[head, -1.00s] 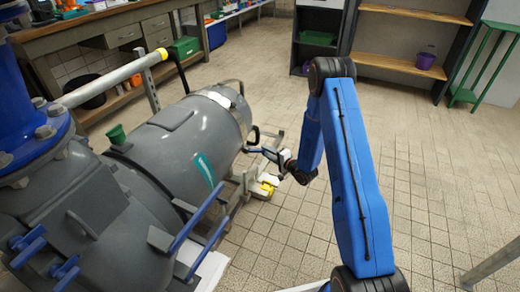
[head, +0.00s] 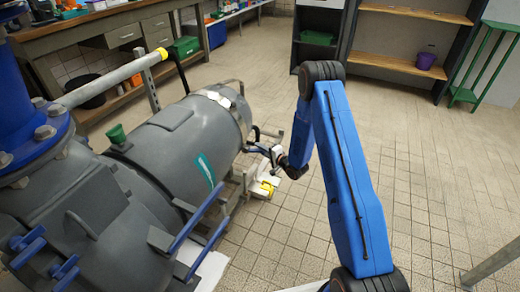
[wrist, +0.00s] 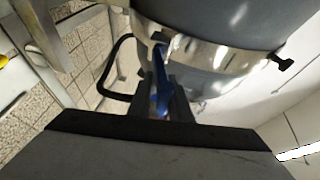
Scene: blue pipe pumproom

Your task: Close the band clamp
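The band clamp is a shiny metal band (wrist: 215,50) around the end of the grey vessel (wrist: 210,14). In the head view the band (head: 222,96) shows pale on top of the vessel. Its blue lever (wrist: 162,82) points from the band toward me in the wrist view. My gripper (wrist: 166,95) has its two dark fingers close together on either side of the lever and appears shut on it. In the head view my gripper (head: 276,154) is low beside the vessel's right end. The lever's tip and the finger contact are partly hidden.
A dark curved bar or hose (wrist: 110,80) hangs left of the lever. A black T-shaped piece (wrist: 284,62) sticks out at the band's right. The vessel rests on a metal frame (head: 238,183). Tiled floor (head: 440,180) to the right is open.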

